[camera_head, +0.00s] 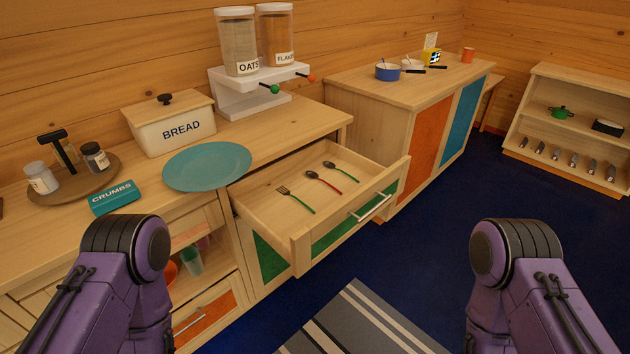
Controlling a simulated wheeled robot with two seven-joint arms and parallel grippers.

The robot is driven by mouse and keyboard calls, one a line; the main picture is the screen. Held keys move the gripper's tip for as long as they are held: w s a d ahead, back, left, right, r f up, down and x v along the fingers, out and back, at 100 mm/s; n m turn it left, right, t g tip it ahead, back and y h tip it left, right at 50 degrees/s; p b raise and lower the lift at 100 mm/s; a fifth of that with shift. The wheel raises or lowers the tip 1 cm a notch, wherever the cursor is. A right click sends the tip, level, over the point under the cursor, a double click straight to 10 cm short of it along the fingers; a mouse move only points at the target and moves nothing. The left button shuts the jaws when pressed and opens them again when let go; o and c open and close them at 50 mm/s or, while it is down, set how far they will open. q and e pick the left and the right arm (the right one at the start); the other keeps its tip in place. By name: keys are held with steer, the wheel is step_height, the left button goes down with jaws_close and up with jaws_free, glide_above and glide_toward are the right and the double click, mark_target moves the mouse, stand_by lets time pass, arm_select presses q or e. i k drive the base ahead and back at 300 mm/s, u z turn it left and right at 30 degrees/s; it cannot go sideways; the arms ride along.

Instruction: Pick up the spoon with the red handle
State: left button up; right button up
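The red-handled spoon (327,184) lies flat in an open drawer (262,192), with its dark bowl toward the back left and its handle toward the front right. It is the middle one of 3 utensils. A green-handled fork (296,200) lies to its left. Another spoon (341,171), with a handle that looks green, lies to its right. Nothing covers the red-handled spoon, and the pieces lie apart. Only my purple arm links show at the lower left and lower right. Neither gripper is in view.
The drawer's front has a metal handle (370,208) and stands out from the counter. A teal plate (207,166) and a "CRUMBS" box (115,198) lie on the counter beside it. A cereal dispenser (250,98) stands behind. The space above the drawer is clear.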

mark_target(312, 175)
steer(key=u, duration=1.15)
steer(key=i, duration=0.55)
steer(key=z, duration=0.3)
